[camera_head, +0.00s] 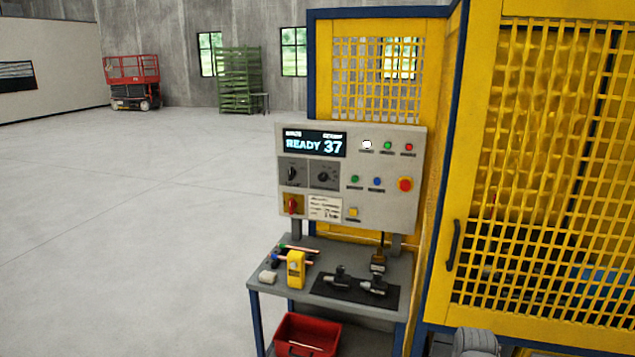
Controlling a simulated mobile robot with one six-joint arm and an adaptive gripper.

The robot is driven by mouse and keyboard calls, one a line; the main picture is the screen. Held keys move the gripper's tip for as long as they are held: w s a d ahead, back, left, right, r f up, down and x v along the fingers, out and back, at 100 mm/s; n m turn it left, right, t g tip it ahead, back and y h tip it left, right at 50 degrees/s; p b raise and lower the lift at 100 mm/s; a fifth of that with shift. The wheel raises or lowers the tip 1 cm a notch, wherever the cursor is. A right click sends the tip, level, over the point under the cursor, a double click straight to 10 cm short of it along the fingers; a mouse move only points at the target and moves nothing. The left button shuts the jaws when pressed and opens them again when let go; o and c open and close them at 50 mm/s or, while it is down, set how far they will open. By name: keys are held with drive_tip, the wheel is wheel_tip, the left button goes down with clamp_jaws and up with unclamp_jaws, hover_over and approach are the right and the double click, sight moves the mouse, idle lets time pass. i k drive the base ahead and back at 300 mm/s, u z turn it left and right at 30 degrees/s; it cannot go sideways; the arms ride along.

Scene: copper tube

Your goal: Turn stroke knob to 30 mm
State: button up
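A grey control panel (350,213) stands in front of the yellow machine guard. Its display (314,145) reads "READY" and "37" in bright characters. Below the display are two black knobs side by side, a left knob (292,174) and a right knob (324,177). Their labels are too small to read, so I cannot tell which is the stroke knob. The left knob's grip looks near upright; the right knob's setting is not clear. My gripper is not in view. A grey rounded part at the bottom edge looks like part of my arm.
The panel also has a red rotary switch (293,205), a red stop button (405,184) and small coloured buttons. A grey bench (350,312) below holds tools and a yellow device (296,269). A red bin (307,335) sits underneath. The floor to the left is clear.

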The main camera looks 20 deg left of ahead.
sight(323, 177)
drive_tip(key=k, duration=1.15)
drive_tip(key=u, duration=0.4)
drive_tip(key=i, duration=0.7)
drive_tip(key=u, duration=0.45)
drive_tip(key=i, duration=1.5)
drive_tip(key=z, duration=0.9)
